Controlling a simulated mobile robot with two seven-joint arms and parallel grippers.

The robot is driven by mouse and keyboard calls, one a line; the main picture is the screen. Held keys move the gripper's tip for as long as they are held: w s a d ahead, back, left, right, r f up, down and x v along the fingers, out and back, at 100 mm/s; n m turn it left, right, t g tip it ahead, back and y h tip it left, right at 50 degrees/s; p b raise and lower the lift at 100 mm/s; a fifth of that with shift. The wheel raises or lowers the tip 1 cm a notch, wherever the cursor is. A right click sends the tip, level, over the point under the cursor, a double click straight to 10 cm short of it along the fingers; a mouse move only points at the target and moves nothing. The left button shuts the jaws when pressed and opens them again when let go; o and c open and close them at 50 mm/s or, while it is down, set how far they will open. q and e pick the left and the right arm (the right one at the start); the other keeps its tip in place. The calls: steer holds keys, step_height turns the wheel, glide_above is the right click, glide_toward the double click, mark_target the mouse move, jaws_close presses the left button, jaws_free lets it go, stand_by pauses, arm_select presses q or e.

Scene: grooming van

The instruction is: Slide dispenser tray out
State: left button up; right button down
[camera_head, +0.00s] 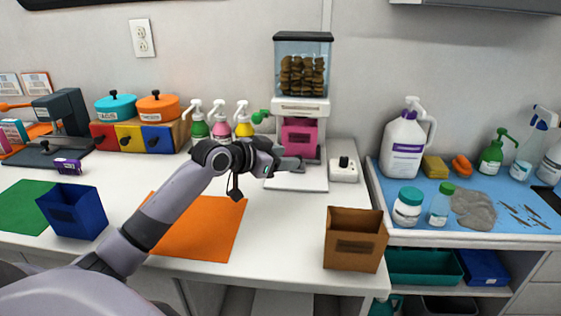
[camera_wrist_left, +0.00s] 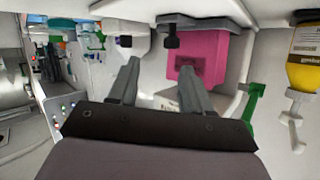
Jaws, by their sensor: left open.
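The treat dispenser (camera_head: 302,105) stands against the back wall, with brown treats in its clear hopper. A pink bin (camera_head: 299,138) with a dark label sits inside it, above a white base plate (camera_head: 308,181). I cannot tell which part is the tray. My left gripper (camera_head: 292,163) is in front of the dispenser, low by the pink bin. In the left wrist view, which looks upside down, the open fingers (camera_wrist_left: 160,68) point toward the dispenser, the pink bin (camera_wrist_left: 205,58) partly behind the right finger. No contact is clear. My right gripper is not in view.
A green lever (camera_head: 259,117) and pump bottles (camera_head: 221,125) stand left of the dispenser. A small white switch box (camera_head: 343,171) is close on its right. A brown box (camera_head: 355,240) stands at the front right. The orange mat (camera_head: 210,235) is bare beside my arm.

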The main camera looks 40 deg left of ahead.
arm_select(q)
steer(key=shift+s+a+f+n, duration=0.1)
steer(key=shift+s+a+n, duration=0.25)
steer(key=shift+a, duration=0.2)
steer(key=shift+s+a+n, duration=0.2)
steer(key=shift+a+n, duration=0.15)
steer(key=shift+a, duration=0.2)
steer(key=shift+a+g+h, duration=0.1)
steer(key=shift+g+h, duration=0.2)
steer(key=shift+x, duration=3.5)
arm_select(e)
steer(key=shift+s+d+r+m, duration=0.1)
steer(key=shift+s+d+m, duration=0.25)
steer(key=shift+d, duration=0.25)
arm_select(q)
jaws_close()
